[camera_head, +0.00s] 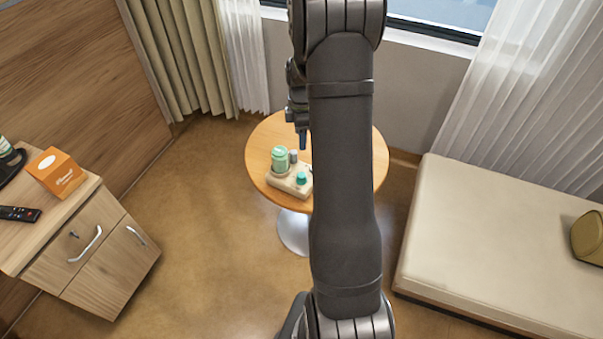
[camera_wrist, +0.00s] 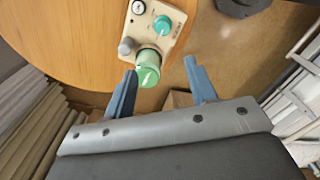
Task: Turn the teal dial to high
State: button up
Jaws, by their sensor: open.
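The teal dial (camera_wrist: 162,25) is a round knob on the beige control box (camera_wrist: 172,45). It carries a small pale mark, but I cannot read its setting. In the head view the dial (camera_head: 301,179) sits at the box's near right corner. A grey knob (camera_wrist: 126,46) and a larger green cylinder (camera_wrist: 148,72) also stand on the box. My gripper (camera_wrist: 160,66) is open and empty, its blue fingers on either side of the green cylinder in the wrist view, apart from the dial. In the head view my gripper (camera_head: 303,142) is above the table beyond the box.
The box stands on a round wooden table (camera_head: 262,139), partly hidden by my arm. A bedside cabinet (camera_head: 95,245) with an orange box (camera_head: 56,172) and remote (camera_head: 19,214) is at left. A cream bench (camera_head: 490,240) is at right. Curtains hang behind.

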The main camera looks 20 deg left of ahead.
jog(key=n, duration=0.2)
send_near(301, 175)
notch_tip(301, 175, down, 9)
jog(key=shift+f, duration=0.15)
dwell(0.4)
jog(key=c, duration=1)
